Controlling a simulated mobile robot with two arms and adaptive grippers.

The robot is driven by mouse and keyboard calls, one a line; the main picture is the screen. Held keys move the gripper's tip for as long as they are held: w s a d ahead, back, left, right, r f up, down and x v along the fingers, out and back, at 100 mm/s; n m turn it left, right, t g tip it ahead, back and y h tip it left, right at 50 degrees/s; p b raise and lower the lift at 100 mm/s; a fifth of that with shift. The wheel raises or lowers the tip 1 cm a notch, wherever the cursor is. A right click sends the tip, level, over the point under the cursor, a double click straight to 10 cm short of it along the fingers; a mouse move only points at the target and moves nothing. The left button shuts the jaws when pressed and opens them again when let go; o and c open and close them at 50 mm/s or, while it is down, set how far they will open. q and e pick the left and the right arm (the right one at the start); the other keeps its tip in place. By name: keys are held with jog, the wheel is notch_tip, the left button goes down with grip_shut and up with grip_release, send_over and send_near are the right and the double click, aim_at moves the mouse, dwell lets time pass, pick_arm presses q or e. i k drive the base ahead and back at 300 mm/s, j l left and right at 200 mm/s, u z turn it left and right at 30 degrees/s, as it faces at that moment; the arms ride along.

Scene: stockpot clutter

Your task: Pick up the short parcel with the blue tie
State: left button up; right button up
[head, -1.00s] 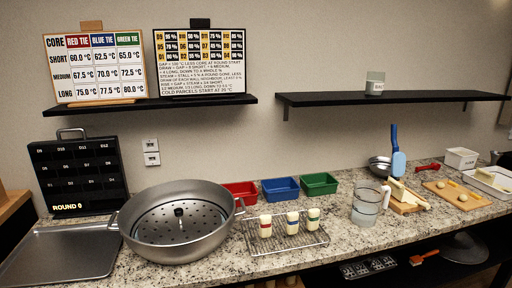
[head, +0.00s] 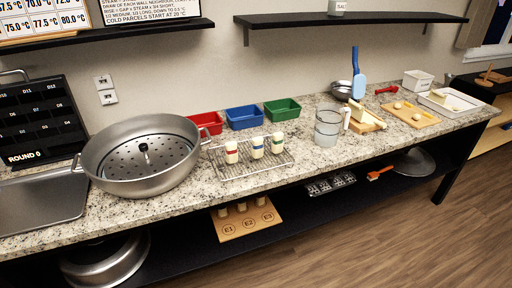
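Three pale upright parcels stand in a row on a wire rack (head: 222,173) on the granite counter. The parcel with the blue tie (head: 257,148) is the middle one. The parcel with the red tie (head: 232,152) stands to its left and the parcel with the green tie (head: 278,143) to its right. The three look about equal in height. Neither of my grippers is in the head view, and nothing touches the parcels.
A large steel pot (head: 108,180) with a perforated insert stands left of the rack. Red (head: 205,124), blue (head: 244,118) and green (head: 282,110) bins stand behind it. A clear jug (head: 327,128) stands to the right. A wooden board (head: 247,224) with several parcels is on the lower shelf.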

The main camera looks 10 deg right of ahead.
aim_at(257, 145)
jog(key=u, duration=0.25)
jog(key=i+l+u, duration=0.1)
jog(key=l+u, duration=1.05)
jog(key=l, duration=0.1)
